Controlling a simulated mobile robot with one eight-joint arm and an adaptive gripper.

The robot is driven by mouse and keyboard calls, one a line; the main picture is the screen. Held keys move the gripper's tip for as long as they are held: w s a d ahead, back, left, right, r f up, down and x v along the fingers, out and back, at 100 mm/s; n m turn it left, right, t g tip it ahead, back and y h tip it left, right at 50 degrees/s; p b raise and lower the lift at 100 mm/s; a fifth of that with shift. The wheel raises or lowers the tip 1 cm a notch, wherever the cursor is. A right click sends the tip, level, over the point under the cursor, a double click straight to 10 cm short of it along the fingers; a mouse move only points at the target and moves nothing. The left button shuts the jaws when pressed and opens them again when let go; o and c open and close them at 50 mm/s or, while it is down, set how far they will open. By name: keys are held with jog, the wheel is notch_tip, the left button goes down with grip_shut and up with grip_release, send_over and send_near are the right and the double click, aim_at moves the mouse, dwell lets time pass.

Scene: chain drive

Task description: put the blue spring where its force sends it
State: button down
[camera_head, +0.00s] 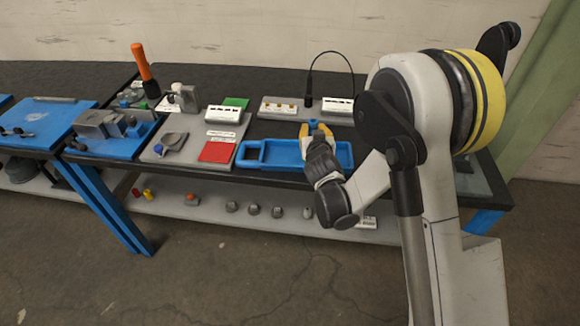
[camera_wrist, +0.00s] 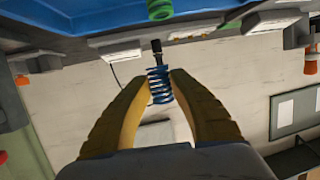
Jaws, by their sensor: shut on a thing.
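In the wrist view the two yellow fingers of my gripper (camera_wrist: 161,82) are shut on the blue spring (camera_wrist: 160,88), a small coil held between the fingertips. A dark stub stands at the spring's far end. A green spring (camera_wrist: 160,9) shows beyond it at the top edge. A red pad (camera_head: 216,152) and a green pad (camera_head: 236,103) lie left of the tray.
A white-topped box (camera_head: 224,114) stands between the pads. A board with brass parts (camera_head: 281,107) and a thin curved black cable (camera_head: 310,75) are behind the tray.

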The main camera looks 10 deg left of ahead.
jog(key=b, duration=0.3)
send_over(280, 144)
jog(key=s, duration=0.3)
jog(key=f, duration=0.6)
jog(key=shift+s+d+f, duration=0.15)
jog(key=shift+d+f, duration=0.15)
jog(key=shift+f, duration=0.1)
jog(key=shift+s+f+b, duration=0.1)
jog(key=shift+f+b, duration=0.5)
jog(key=shift+f, duration=1.3)
jog(key=shift+f, duration=0.2)
jog(key=c, duration=1.2)
grip_release()
jog(key=shift+r, duration=0.1)
